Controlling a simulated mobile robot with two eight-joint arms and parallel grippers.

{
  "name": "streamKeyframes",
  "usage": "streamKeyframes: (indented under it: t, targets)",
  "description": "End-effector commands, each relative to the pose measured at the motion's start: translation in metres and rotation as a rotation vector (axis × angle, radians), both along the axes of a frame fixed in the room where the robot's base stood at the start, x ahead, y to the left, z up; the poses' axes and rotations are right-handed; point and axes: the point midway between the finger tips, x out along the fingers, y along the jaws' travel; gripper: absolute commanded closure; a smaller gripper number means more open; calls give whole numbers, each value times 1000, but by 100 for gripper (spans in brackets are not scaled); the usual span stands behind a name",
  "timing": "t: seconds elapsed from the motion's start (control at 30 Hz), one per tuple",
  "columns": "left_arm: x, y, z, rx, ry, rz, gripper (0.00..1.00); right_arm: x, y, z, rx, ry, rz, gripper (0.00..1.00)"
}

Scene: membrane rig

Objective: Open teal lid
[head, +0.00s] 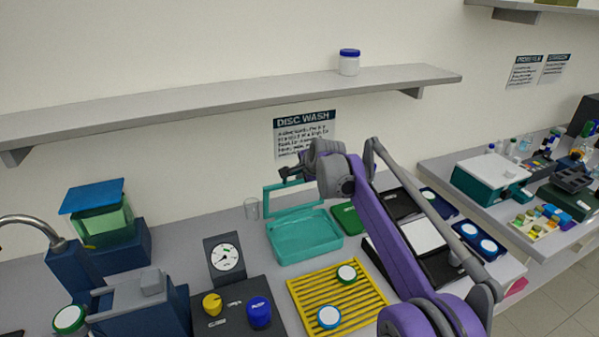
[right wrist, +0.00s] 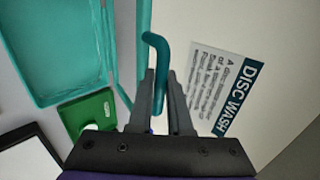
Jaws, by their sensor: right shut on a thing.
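The teal box (head: 305,236) stands on the bench with its inside showing. Its teal-framed lid (head: 268,203) stands raised, roughly upright, along the box's back edge, and the wall shows through the middle of the frame. My right gripper (head: 287,175) is at the lid's upper edge. In the right wrist view my right gripper (right wrist: 160,98) is shut on a bent teal handle (right wrist: 157,50). The box (right wrist: 62,45) is at upper left there, and the lid is seen nearly edge-on. My left gripper is not in view.
A yellow rack (head: 310,297) with two discs and a dial gauge (head: 225,258) are nearer. A grey shelf (head: 230,98) hangs above; the wall is close behind.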

Motion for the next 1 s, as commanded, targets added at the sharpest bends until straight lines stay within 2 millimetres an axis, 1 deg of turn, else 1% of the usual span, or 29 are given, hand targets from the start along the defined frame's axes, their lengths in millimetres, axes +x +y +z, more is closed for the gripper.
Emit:
streamKeyframes:
  t: [0.3,0.33,0.47,0.5,0.8,0.87,1.0]
  targets:
    - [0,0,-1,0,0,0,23,0,0,-1,-2,3,2,100]
    - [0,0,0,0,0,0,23,0,0,-1,-2,3,2,79]
    - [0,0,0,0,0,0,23,0,0,-1,-1,3,1,56]
    - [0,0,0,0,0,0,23,0,0,-2,-1,4,1,53]
    - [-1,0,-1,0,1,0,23,-2,0,-1,-1,5,2,53]
    - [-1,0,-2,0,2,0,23,-6,-2,2,-1,6,2,53]
    - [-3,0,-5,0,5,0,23,-22,-8,17,-2,5,1,53]
